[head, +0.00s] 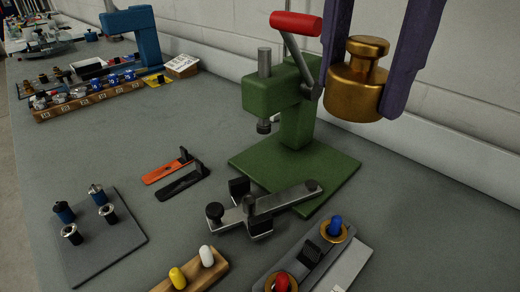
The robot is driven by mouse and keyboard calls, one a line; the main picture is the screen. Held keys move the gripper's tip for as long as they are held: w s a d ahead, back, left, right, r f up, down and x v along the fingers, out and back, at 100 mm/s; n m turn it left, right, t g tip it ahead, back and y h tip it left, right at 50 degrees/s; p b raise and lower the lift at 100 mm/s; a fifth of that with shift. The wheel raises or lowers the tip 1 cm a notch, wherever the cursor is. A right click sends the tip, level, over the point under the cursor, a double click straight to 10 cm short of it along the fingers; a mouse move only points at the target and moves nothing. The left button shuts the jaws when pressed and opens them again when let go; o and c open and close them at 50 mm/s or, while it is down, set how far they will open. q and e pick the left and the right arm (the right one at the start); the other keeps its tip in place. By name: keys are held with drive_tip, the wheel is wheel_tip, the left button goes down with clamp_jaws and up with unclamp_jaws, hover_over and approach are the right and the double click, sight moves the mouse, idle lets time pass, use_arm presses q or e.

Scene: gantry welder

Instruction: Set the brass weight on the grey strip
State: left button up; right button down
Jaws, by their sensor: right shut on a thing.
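The brass weight (352,98), a cylinder with a knobbed top, is upright and raised above the bench in the head view. My right gripper (358,92) is shut on it, with one purple finger on each side. The weight appears to the right of the green press in the picture. A pale grey flat strip (351,268) lies at the bottom right, beside a darker grey base (288,262) with blue and red knobs; I cannot tell for certain which is the task's grey strip. My left gripper is not in view.
The green press (298,118) with a red-handled lever (296,23) stands close to the weight. A metal clamp-like part (262,208) lies before it. A grey plate with pegs (95,252) is at left. Bare bench (130,150) lies left of the press.

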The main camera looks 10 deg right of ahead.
drive_tip(key=shift+w+a+f, duration=0.1)
drive_tip(key=shift+a+f, duration=0.1)
drive_tip(key=shift+f, duration=0.05)
drive_tip(key=b, duration=0.3)
approach(315, 245)
drive_tip(key=shift+f+b, duration=0.65)
drive_tip(key=shift+f, duration=0.1)
drive_tip(key=shift+f+b, duration=0.45)
drive_tip(key=shift+f, duration=1.9)
drive_tip(key=shift+c, duration=0.7)
unclamp_jaws()
drive_tip(key=shift+f, duration=0.1)
